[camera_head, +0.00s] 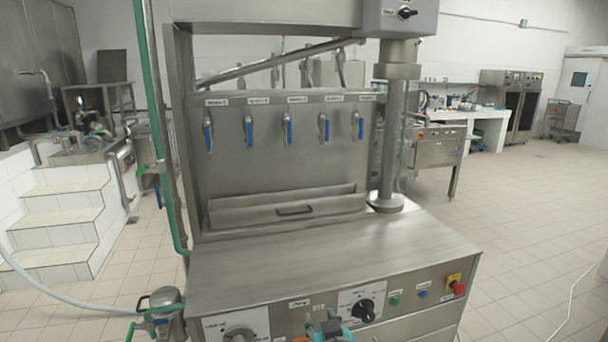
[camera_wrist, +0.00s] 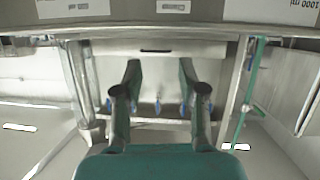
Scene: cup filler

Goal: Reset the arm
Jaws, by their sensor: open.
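My gripper (camera_wrist: 160,90) shows in the wrist view with two dark green fingers spread apart and nothing between them. In the head view only a small teal part of my arm shows at the bottom edge, in front of the control panel. The steel cup filler machine (camera_head: 320,240) fills the middle of the head view. It has a row of several blue-handled taps (camera_head: 287,130) on its back panel. In the wrist view the machine and its blue handles (camera_wrist: 157,108) appear beyond the fingers. I see no contact between the gripper and the machine.
The machine's front panel has dials (camera_head: 363,310), buttons and a red emergency stop (camera_head: 459,289). A steel column (camera_head: 390,140) rises at its right. White steps (camera_head: 62,222) stand at the left. A white hose (camera_head: 60,295) crosses the floor. Open tiled floor (camera_head: 535,215) lies at the right.

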